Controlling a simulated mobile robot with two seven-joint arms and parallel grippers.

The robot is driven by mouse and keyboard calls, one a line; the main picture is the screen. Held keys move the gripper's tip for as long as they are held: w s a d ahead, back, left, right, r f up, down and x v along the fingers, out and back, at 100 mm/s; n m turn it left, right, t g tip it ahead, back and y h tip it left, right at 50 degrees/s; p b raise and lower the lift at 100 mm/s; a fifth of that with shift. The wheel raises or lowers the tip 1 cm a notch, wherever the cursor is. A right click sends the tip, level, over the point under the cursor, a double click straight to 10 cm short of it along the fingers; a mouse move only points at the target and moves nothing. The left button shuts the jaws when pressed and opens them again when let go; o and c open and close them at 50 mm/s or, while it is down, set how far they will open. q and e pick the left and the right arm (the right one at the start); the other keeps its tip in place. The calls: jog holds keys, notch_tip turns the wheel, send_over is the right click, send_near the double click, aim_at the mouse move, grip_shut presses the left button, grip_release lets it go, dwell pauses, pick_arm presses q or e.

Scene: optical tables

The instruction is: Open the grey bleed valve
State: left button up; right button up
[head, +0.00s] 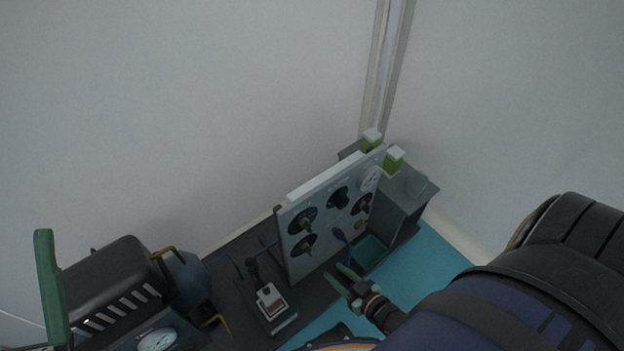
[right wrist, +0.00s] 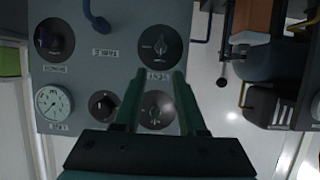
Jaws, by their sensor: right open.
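The grey valve panel (head: 325,214) stands upright on a dark bench, with several round dials and knobs on its face. It fills the left half of the right wrist view (right wrist: 103,75), where its labels read upside down. There, one small knob on a dark disc (right wrist: 156,112) shows between my fingers, and a larger pointer knob (right wrist: 160,46) lies beyond the tips. I cannot tell by colour which is the grey bleed valve. My right gripper (head: 334,271) is open and empty, in front of the panel's lower edge; its two green fingers (right wrist: 157,76) are apart. My left gripper is not seen.
Blue surface (head: 436,265) is clear at right.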

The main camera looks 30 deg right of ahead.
aim_at(311, 252)
jog(key=b+x, duration=0.4)
jog(key=x, duration=0.6)
jog(key=shift+w+a+f+b, duration=0.1)
jog(key=shift+w+f+b, duration=0.1)
jog(key=shift+w+b, duration=0.15)
jog(key=shift+w+f, duration=0.1)
jog(key=shift+w, duration=0.45)
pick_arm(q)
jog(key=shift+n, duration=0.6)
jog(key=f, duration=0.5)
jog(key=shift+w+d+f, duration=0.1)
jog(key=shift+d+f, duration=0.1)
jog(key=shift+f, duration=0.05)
pick_arm(e)
jog(key=shift+c, duration=0.2)
grip_shut()
